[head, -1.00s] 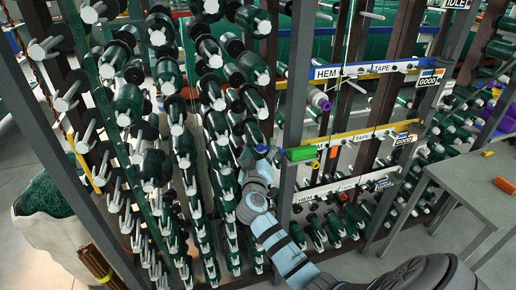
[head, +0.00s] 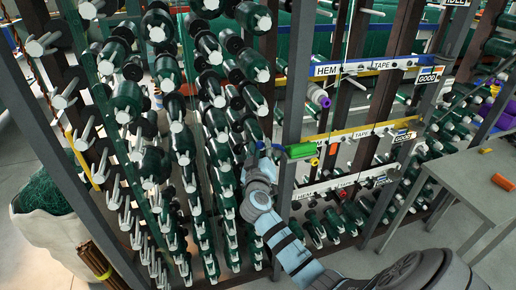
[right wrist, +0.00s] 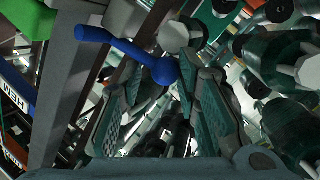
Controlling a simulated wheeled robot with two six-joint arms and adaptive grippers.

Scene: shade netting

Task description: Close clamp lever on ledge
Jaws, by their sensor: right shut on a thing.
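The clamp lever is a blue rod with a round knob (right wrist: 163,71). In the right wrist view it reaches from beside a grey post at the upper left to the fingertips. My right gripper (right wrist: 160,80) is shut on the knob end, with one ribbed finger on each side. In the head view my right gripper (head: 262,160) is at the grey post, left of a green block (head: 301,150). Only a small bit of blue shows there, and the fingers hide most of the lever. The clamp's base and the ledge are hard to make out. My left gripper is not in view.
Racks of dark green spools (head: 174,118) stand close on the left. A grey post (head: 292,110) is right beside the gripper. Rails with HEM and TAPE labels (head: 384,64) run to the right. A grey table (head: 468,185) stands at the far right.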

